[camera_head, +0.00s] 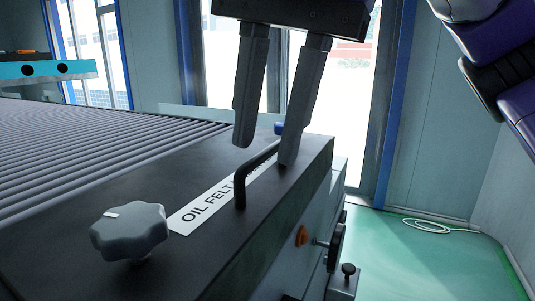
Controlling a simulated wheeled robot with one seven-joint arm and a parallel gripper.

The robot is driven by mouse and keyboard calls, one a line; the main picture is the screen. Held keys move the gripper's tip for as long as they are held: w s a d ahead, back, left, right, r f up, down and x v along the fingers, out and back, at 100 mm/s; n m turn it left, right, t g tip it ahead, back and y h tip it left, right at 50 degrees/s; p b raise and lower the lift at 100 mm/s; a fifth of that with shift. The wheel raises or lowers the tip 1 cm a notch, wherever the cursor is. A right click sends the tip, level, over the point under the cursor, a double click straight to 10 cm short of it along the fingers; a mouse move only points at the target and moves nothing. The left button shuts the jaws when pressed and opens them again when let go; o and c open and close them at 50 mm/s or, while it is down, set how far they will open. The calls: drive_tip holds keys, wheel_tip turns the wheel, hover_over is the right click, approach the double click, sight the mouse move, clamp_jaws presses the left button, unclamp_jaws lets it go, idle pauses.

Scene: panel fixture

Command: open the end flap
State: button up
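A dark panel (150,185) on top of the machine bears a white label reading "OIL FELT" (207,204), with the rest hidden. A black bar handle (240,190) stands up from this panel. I cannot tell for sure whether this panel is the end flap. My gripper (265,154) points down over the handle with its two grey fingers apart and nothing held between them. The right finger hides the handle's far end. The left fingertip is close to the bar, and I cannot tell whether either finger touches it.
A grey lobed knob (130,232) stands on the panel at the near left. A ribbed bed (90,145) stretches behind it. On the machine's right side are an orange part (301,237) and a black knob (336,246). The green floor (430,262) at right holds a white cable (430,226).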

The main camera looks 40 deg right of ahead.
drive_tip(key=shift+f, duration=0.2)
clamp_jaws()
idle(1.4)
